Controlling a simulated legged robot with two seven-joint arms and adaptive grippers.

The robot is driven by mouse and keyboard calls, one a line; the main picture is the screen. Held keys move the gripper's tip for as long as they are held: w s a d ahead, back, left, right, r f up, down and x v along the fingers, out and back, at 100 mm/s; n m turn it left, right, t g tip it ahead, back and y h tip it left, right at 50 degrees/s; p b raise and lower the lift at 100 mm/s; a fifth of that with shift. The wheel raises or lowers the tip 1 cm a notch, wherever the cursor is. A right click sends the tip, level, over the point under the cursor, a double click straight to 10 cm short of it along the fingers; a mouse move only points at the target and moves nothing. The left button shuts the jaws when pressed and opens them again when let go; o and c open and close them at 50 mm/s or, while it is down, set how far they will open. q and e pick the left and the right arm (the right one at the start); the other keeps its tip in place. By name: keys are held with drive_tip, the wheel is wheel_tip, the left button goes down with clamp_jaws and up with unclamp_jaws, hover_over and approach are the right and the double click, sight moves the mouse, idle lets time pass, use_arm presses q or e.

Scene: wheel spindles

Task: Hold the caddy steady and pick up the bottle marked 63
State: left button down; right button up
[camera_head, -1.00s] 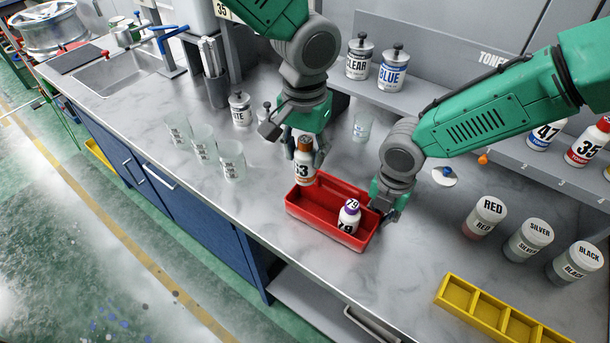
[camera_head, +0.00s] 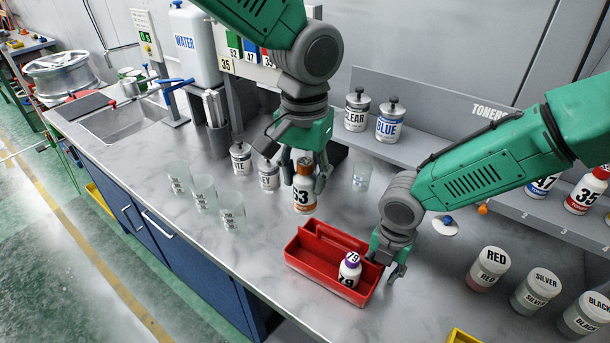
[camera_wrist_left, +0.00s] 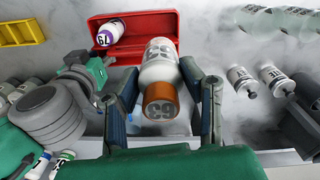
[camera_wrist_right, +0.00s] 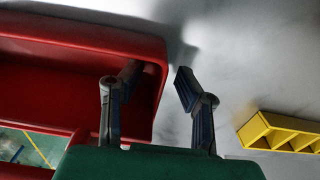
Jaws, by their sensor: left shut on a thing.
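The bottle marked 63 (camera_head: 303,197) is white with an orange-brown cap. In the left wrist view the bottle (camera_wrist_left: 159,65) sits between the fingers, cap toward the camera. A purple-capped bottle marked 79 (camera_head: 349,271) stands in the caddy's right part. My right gripper (camera_head: 388,268) is at the caddy's right end. In the right wrist view its fingers (camera_wrist_right: 157,75) are apart, with the caddy's end wall (camera_wrist_right: 148,100) between them; contact is unclear.
Clear cups (camera_head: 203,190) stand to the left, and small lidded cans (camera_head: 241,160) behind. RED, SILVER and BLACK jars (camera_head: 488,268) stand at the right. A yellow tray (camera_wrist_right: 285,133) is right of the caddy. The toner shelf (camera_head: 425,140) runs along the back.

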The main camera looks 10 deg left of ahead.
wheel_tip(320, 180, up, 12)
idle(0.6)
